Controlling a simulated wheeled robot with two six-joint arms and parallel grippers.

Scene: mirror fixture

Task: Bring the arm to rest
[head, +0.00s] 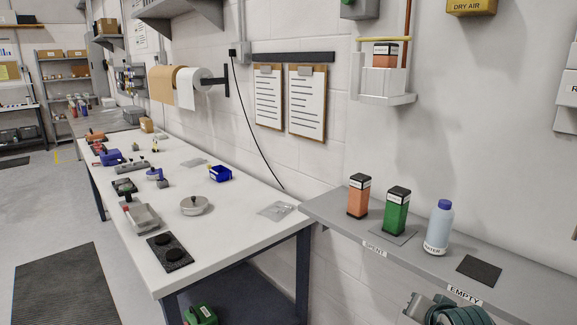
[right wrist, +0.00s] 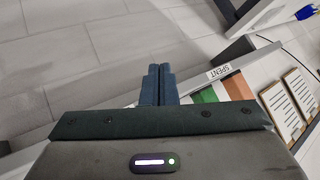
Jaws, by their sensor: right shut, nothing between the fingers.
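My right gripper (right wrist: 158,72) shows in the right wrist view with its two dark blue fingers together and nothing between them. The shelf's SPENT label (right wrist: 226,72) shows right of the fingers in the wrist view. My left gripper is in neither view.
On the shelf stand an orange block (head: 358,198), a green block (head: 396,212) and a water bottle (head: 438,230), beside a bare dark pad (head: 479,270). Another orange block (head: 385,54) sits in a white wall holder (head: 382,82). A long white workbench (head: 225,240) runs left.

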